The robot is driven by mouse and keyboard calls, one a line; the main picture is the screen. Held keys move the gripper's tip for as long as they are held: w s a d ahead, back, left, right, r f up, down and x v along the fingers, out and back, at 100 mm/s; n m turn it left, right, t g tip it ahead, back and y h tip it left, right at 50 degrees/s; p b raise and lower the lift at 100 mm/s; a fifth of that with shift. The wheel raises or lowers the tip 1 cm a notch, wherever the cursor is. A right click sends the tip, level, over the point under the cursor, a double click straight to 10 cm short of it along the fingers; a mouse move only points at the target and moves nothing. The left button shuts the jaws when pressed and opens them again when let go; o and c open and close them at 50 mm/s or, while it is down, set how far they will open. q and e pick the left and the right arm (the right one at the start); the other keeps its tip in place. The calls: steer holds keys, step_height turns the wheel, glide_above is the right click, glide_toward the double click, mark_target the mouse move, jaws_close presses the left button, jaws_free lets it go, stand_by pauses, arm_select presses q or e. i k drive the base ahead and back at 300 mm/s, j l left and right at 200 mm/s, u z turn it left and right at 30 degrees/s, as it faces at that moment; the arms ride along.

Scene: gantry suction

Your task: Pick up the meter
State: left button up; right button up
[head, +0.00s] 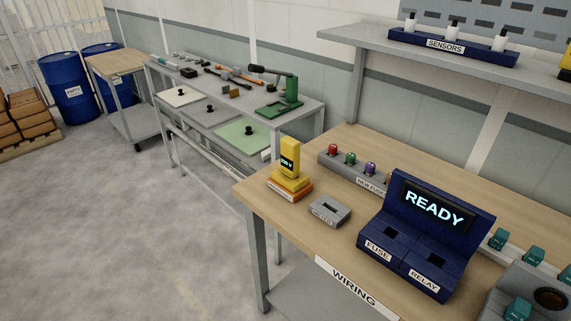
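A yellow handheld meter (290,158) with a small dark display stands upright on the left part of the wooden wiring table (262,196). It sits in a yellow and orange base (289,185) with a label on its front. A small grey block with a slot (329,211) lies to the right of the base, apart from it. Neither of my grippers shows in the head view.
A dark blue station (430,235) reading READY stands right of the meter. A grey rack (345,165) with coloured fuses is behind. A grey bench (305,104) with tools stands further back left. The floor at left is clear.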

mark_target(290, 148)
steer(key=l+u, duration=0.55)
steer(key=u, duration=0.25)
steer(key=l+u, duration=0.3)
steer(key=u, duration=0.15)
steer(key=k, duration=0.05)
